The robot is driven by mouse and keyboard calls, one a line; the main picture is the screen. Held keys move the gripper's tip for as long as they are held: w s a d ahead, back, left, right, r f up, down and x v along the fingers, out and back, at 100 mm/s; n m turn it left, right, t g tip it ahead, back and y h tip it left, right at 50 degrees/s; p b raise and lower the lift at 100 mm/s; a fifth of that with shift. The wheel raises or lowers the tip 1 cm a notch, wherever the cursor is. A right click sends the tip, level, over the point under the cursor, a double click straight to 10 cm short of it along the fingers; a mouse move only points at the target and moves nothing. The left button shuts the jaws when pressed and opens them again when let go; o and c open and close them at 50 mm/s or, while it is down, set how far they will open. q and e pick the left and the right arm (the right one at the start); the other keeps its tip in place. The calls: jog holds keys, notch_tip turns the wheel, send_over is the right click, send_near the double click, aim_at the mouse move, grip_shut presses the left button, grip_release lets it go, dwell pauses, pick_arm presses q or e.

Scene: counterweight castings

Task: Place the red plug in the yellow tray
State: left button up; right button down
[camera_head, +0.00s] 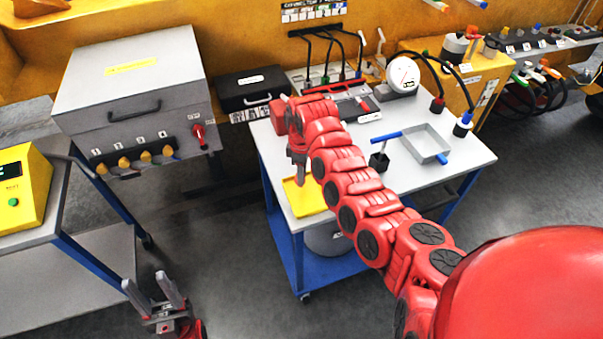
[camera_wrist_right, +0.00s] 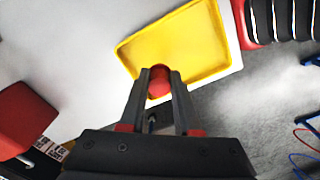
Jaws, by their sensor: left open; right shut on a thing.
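The yellow tray (camera_head: 308,199) lies flat on the near left part of the white table top, partly hidden by my right arm. In the right wrist view the yellow tray (camera_wrist_right: 185,42) fills the upper middle. My right gripper (camera_head: 299,180) points down over the tray in the head view. In the right wrist view my right gripper (camera_wrist_right: 159,78) is shut on the red plug (camera_wrist_right: 159,84), whose rounded red end shows between the fingertips against the tray. I cannot tell whether the plug touches the tray. My left gripper (camera_head: 155,296) is open and empty, low over the floor at the lower left.
On the white table (camera_head: 462,163) stand a grey tray with blue handles (camera_head: 428,143), a small black block (camera_head: 379,161), a dial gauge (camera_head: 402,75) and upright connectors. A grey cabinet (camera_head: 135,85) and a yellow box (camera_head: 22,190) are at the left.

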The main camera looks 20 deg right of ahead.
jog(key=shift+w+d+r, duration=0.1)
jog(key=shift+w+r, duration=0.05)
jog(key=shift+w, duration=0.15)
jog(key=shift+f+p, duration=0.3)
jog(key=shift+p, duration=0.25)
jog(key=shift+s+f, duration=0.1)
jog(key=shift+f, duration=0.25)
jog(key=shift+f, duration=0.2)
jog(key=c, duration=0.6)
grip_release()
